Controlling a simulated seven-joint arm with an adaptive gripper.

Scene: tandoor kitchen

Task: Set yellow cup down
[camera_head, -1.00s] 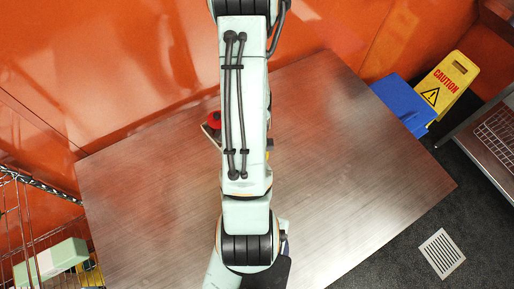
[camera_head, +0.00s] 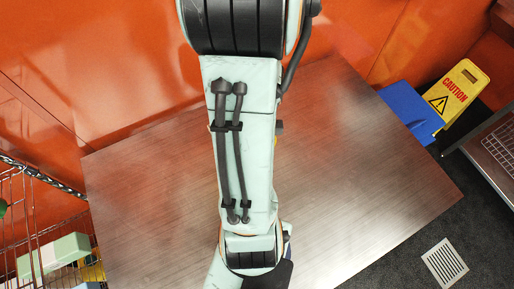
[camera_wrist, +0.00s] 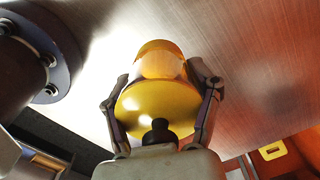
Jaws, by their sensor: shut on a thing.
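A yellow cup (camera_wrist: 158,100) is held between the two fingers of my gripper (camera_wrist: 160,82) in the wrist view. The fingers press on its left and right sides, and its rounded, shiny yellow side faces the camera. The brushed metal tabletop (camera_wrist: 235,50) fills the picture behind the cup. I cannot tell whether the cup touches it. In the head view, my arm covers the middle of the tabletop (camera_head: 350,170), and the gripper and cup are hidden.
The tabletop is bare to the left and right of my arm. A wire rack (camera_head: 32,225) stands at the lower left. A blue object (camera_head: 410,112) and a yellow caution sign (camera_head: 458,95) are beyond the right edge. Orange walls (camera_head: 120,60) stand behind.

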